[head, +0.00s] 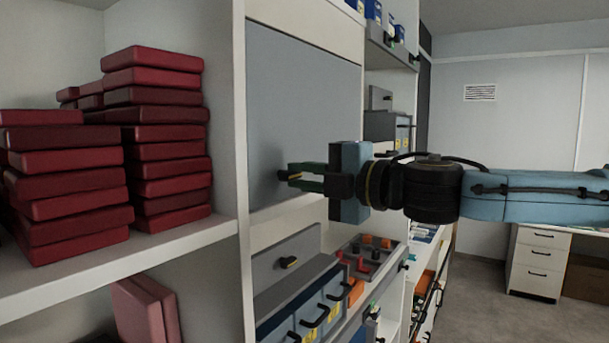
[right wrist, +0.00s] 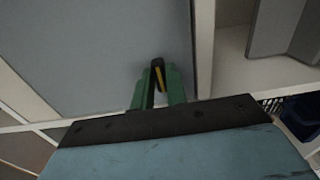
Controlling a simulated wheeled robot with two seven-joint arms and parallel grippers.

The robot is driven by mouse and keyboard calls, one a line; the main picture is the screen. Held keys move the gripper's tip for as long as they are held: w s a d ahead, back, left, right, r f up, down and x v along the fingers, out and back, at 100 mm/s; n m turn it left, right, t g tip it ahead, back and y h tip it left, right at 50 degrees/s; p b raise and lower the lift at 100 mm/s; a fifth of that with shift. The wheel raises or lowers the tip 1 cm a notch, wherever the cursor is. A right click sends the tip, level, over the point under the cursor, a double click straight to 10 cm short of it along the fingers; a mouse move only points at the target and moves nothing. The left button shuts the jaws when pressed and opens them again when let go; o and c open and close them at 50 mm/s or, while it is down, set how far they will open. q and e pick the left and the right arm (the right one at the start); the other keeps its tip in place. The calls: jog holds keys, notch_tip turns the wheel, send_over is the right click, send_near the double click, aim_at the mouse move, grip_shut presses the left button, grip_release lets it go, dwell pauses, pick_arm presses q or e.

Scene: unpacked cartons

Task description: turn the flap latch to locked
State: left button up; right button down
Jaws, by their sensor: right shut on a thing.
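The flap (head: 300,110) is a flat grey panel set in the white cabinet front. Its latch (head: 291,176) is a small dark knob with a yellow mark near the flap's lower part. My right gripper (head: 290,179) reaches in from the right and is shut on the latch, its green fingers on either side. In the right wrist view, the latch (right wrist: 157,70) shows as a dark and yellow piece between the fingertips, against the grey flap (right wrist: 110,50). The fingers partly hide the latch, and I cannot tell its exact turn. My left gripper is out of view.
Red boxes (head: 165,140) are stacked on the white shelf at left. A white upright (head: 241,150) stands between them and the flap. Below the flap are a grey panel with a similar latch (head: 288,262) and blue bins (head: 300,305). Floor (head: 500,310) is open at right.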

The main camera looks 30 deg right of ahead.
jog(key=shift+m, duration=0.3)
jog(key=c, duration=1.4)
grip_release()
jog(key=shift+v, duration=1.35)
jog(key=shift+s+d+b, duration=0.15)
jog(key=shift+s+b, duration=0.25)
jog(key=shift+s, duration=0.1)
jog(key=b, duration=0.4)
send_near(297, 175)
jog(key=shift+v, duration=2.4)
